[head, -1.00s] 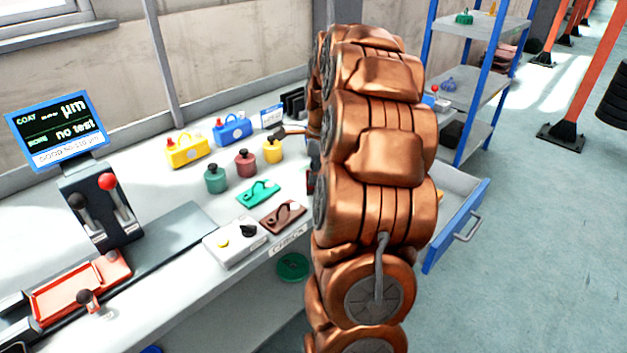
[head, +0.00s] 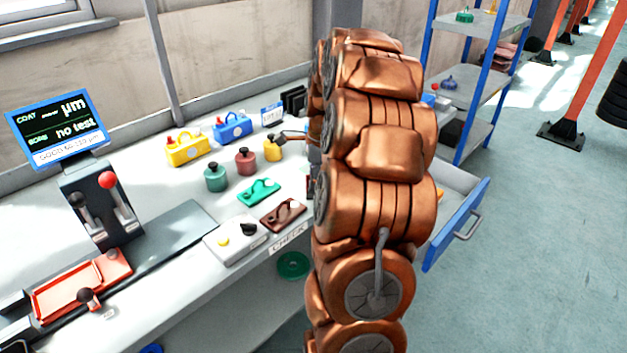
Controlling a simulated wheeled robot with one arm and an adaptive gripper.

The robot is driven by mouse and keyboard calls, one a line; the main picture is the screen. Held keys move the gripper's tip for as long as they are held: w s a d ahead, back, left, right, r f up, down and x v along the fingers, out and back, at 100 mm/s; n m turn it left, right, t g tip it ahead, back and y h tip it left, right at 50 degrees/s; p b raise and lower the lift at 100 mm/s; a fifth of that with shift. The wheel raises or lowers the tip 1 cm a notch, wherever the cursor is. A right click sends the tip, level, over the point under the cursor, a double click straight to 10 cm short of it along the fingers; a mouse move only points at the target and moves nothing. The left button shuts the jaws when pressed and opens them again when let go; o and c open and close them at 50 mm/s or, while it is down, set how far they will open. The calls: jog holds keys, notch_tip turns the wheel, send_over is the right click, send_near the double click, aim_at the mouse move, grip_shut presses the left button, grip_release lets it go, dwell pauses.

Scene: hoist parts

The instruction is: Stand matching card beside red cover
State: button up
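A red, shallow cover-like part (head: 82,288) lies at the left of the bench, below the screen. A small white and blue card (head: 272,115) stands upright at the back of the bench; its print is too small to read surely. Dark upright slabs (head: 294,100) stand behind it, close to my arm. My copper-coloured arm hides most of my gripper.
Yellow (head: 187,151) and blue (head: 232,128) handled blocks, a green jar (head: 215,178) and a red jar (head: 246,162) stand mid-bench. Green (head: 258,192) and brown (head: 283,215) plates lie in front. A tester (head: 105,205) with levers stands left. An open blue drawer (head: 458,225) juts out right.

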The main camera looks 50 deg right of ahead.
notch_tip(320, 180, up, 12)
jog(key=s+d, duration=0.1)
dwell(0.6)
jog(key=shift+r, duration=0.1)
jog(key=s+a+f+n+g, duration=0.1)
jog(key=s+a+f+n, duration=0.15)
jog(key=a+n, duration=0.7)
jog(key=s+a+f+n+g, duration=0.1)
jog(key=s+a+n, duration=0.35)
jog(key=a, duration=0.95)
jog(key=s+a+f+n, duration=0.2)
jog(key=s+a+n, duration=0.1)
jog(key=s+n, duration=0.1)
jog(key=s+a+f+n+g, duration=0.1)
jog(key=s+a+f+n, duration=0.2)
jog(key=s, duration=0.4)
jog(key=s+a+f+n+h, duration=0.1)
jog(key=s+a+f+n, duration=0.1)
jog(key=s+a+n, duration=0.2)
jog(key=shift+s+f+n+g, duration=0.35)
jog(key=shift+s+n, duration=0.35)
jog(key=shift+n, duration=0.4)
jog(key=shift+a, duration=0.1)
